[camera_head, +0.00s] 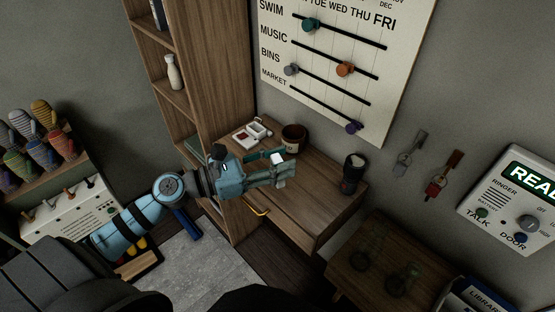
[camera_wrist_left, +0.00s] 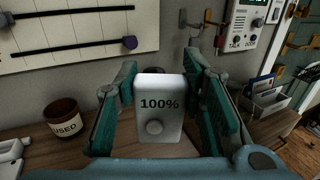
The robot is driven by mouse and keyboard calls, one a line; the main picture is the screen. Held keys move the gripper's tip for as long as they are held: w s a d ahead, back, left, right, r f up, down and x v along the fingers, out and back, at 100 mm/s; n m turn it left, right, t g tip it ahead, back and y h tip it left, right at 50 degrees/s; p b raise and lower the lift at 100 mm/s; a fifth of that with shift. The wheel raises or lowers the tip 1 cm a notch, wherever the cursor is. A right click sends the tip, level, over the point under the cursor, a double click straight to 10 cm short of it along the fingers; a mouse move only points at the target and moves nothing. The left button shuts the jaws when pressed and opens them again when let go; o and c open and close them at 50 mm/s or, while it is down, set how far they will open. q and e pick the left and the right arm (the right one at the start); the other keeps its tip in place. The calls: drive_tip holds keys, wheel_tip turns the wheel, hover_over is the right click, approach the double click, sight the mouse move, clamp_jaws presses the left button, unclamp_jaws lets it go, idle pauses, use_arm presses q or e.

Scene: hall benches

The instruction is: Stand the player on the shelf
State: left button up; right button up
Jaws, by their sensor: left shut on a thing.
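The player (camera_wrist_left: 160,108) is a white upright block with "100%" and a round button on its face. My left gripper (camera_wrist_left: 160,112) is shut on it, with a teal finger on each side. In the head view my left gripper (camera_head: 277,172) is over the wooden desk (camera_head: 315,212), and only a small white part of the player (camera_head: 277,157) shows. The tall wooden shelf unit (camera_head: 213,75) stands behind and left of the gripper, with a white vase (camera_head: 174,72) on one board. My right gripper is not in view.
A brown "USED" pot (camera_head: 293,139) and a white tray (camera_head: 250,133) stand at the desk's back. A dark flask-like thing (camera_head: 352,174) stands at its right end. A wall chart (camera_head: 345,60) hangs above. Coloured mitten-like things (camera_head: 40,140) line the far left.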

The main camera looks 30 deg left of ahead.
use_arm(q)
drive_tip(key=w+a+r+n+t+y+p, duration=0.35)
drive_tip(key=w+a+n+y, duration=0.2)
drive_tip(key=w, duration=0.45)
drive_tip(key=shift+m, duration=0.45)
drive_tip(key=f+b, duration=0.3)
drive_tip(key=f, duration=0.3)
drive_tip(key=f+b, duration=0.3)
drive_tip(key=f, duration=0.4)
drive_tip(key=f+b, duration=0.3)
drive_tip(key=f, duration=0.3)
drive_tip(key=shift+w+d+f, duration=0.1)
drive_tip(key=shift+d+f, duration=0.2)
drive_tip(key=shift+f, duration=0.1)
drive_tip(key=shift+r, duration=0.15)
drive_tip(key=o, duration=0.9)
drive_tip(key=shift+c, duration=0.2)
drive_tip(key=o, duration=0.4)
